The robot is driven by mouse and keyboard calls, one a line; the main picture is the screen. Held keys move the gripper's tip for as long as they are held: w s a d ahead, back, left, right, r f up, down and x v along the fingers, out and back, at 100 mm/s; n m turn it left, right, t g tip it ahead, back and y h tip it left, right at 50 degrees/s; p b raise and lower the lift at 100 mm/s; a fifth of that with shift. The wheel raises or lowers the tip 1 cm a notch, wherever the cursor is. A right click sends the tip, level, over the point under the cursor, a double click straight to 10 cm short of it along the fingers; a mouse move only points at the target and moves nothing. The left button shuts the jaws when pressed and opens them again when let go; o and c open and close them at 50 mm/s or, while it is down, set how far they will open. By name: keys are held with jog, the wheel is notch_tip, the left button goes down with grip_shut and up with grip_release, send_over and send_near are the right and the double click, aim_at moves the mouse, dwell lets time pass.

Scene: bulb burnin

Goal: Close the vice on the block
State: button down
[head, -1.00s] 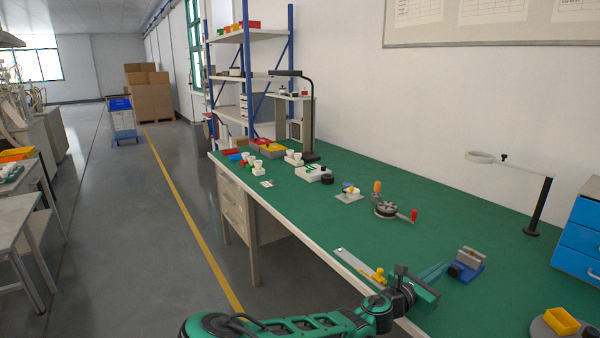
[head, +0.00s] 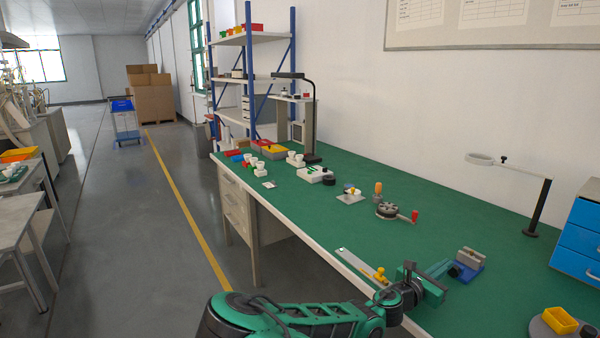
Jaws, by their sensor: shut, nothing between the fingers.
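A small vice with a blue base (head: 470,268) and grey-beige jaws (head: 473,256) stands on the green bench top at the lower right. Its dark round handle end faces left, toward my gripper. A block between the jaws cannot be made out at this size. My gripper (head: 447,268) reaches over the bench from the lower left.
A steel rule with a yellow piece (head: 380,274) lies left of my gripper. A round device with a red-knobbed crank (head: 388,210) stands further back. A yellow bin on a grey disc (head: 560,320) and blue drawers (head: 578,238) are at right. The bench behind the vice is clear.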

jog(key=shift+d+r, duration=0.25)
jog(key=shift+d, duration=0.3)
jog(key=shift+s+d+f, duration=0.1)
jog(key=shift+s+d, duration=0.2)
jog(key=shift+s, duration=0.1)
jog(key=shift+s+d, duration=0.4)
jog(key=shift+s, duration=0.3)
jog(key=shift+s+d+f, duration=0.1)
jog(key=shift+s+f, duration=0.05)
jog(key=shift+r, duration=0.4)
jog(key=shift+s+a, duration=0.4)
jog(key=shift+a, duration=0.05)
jog(key=shift+w+a+v, duration=0.1)
jog(key=shift+w+v, duration=0.1)
jog(key=shift+v, duration=1)
jog(key=shift+w+a+v, duration=0.15)
jog(key=shift+v, duration=1)
jog(key=shift+f, duration=0.15)
